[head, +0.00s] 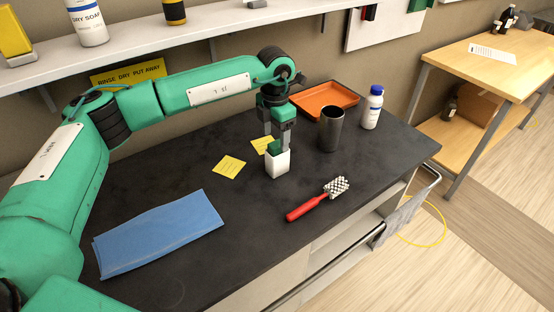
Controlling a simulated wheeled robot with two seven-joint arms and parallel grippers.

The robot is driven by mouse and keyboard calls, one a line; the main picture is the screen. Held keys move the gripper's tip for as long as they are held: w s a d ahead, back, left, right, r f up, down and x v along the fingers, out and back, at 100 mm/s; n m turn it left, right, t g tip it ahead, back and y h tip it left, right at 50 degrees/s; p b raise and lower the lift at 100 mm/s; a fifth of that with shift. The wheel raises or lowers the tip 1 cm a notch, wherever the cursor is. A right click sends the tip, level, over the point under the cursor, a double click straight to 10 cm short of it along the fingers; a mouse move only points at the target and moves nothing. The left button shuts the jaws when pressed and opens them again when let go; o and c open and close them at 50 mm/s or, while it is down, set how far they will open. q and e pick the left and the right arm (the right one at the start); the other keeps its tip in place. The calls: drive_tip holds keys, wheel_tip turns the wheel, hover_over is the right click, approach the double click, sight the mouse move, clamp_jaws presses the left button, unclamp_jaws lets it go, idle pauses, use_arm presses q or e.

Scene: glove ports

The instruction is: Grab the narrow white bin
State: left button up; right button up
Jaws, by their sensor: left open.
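The narrow white bin (277,168) stands upright on the dark worktop, near its middle. Something dark green shows at its mouth; I cannot tell what it is. My left gripper (277,144) points down right above the bin, open, with its fingers apart. One fingertip comes down at the bin's near right rim, the other toward its back left side. I cannot tell whether either finger touches the bin. My right gripper is not in the view.
A dark cup (330,130) and a white bottle with a blue cap (372,110) stand to the right. An orange tray (325,99) lies behind. A red-handled brush (318,200) lies in front, right. Yellow notes (229,167) and a blue cloth (158,233) lie left. A shelf (190,30) runs above.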

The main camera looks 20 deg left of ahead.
sight(277, 143)
use_arm(q)
drive_tip(key=shift+f, duration=0.25)
drive_tip(key=f, duration=0.1)
drive_tip(key=f+p, duration=0.1)
drive_tip(key=f, duration=0.1)
drive_tip(key=f+p, duration=0.1)
drive_tip(key=f, duration=0.1)
drive_tip(key=shift+w+d, duration=0.1)
drive_tip(key=shift+d, duration=0.15)
drive_tip(key=shift+f, duration=0.25)
drive_tip(key=c, duration=1.1)
drive_tip(key=shift+o, duration=0.2)
drive_tip(key=shift+r, duration=0.1)
